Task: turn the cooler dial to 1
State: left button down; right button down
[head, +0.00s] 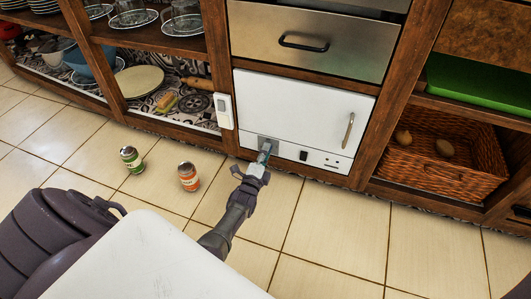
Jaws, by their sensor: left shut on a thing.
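The cooler (285,105) is a white box with a closed door, set low in the wooden shelving. A vertical metal handle (348,130) is on the right of its door. My left gripper (264,154) is at the left part of the cooler's lower front strip, shut on the dial there. The fingers cover the dial, so its setting and markings cannot be read. A small grey plate (268,143) shows just behind the fingertips. My right gripper is not in view.
A black switch (304,155) sits on the strip right of the gripper. A wicker basket (430,155) is on the right shelf. The floor in front is clear.

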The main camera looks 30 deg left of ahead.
pick_arm(q)
jog(key=c, duration=0.8)
grip_release()
jog(key=shift+c, duration=0.2)
